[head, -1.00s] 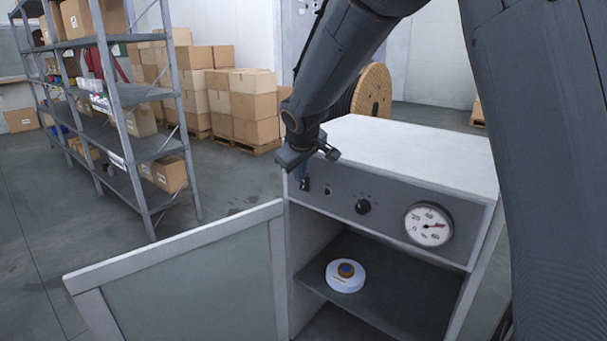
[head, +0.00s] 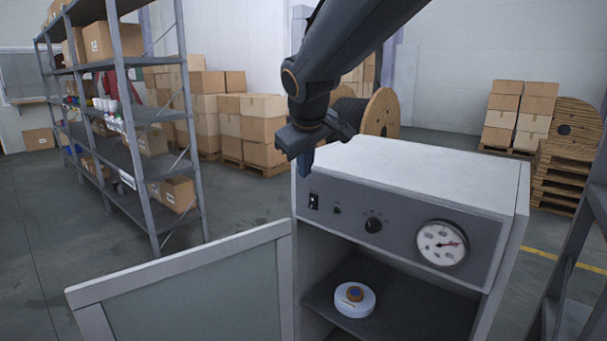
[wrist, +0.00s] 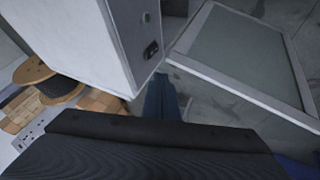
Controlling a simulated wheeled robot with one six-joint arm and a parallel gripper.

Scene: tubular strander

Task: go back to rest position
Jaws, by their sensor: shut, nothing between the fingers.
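My gripper (head: 305,162) is at the front left top edge of a white cabinet (head: 420,165), beside its grey control panel. Its blue fingers point down close to the black rocker switch (head: 314,201); I cannot tell if they touch it. In the wrist view the blue fingers (wrist: 166,98) are together and empty, below the switch (wrist: 151,49). The panel also has a small knob, a larger black knob (head: 373,225) and a round dial gauge (head: 441,244).
The cabinet's glazed door (head: 195,290) stands open to the left. A white round object with a brown and blue top (head: 354,299) sits on the inner shelf. Metal shelving (head: 130,130) is at left, boxes and wooden reels behind. Floor between shelving and door is clear.

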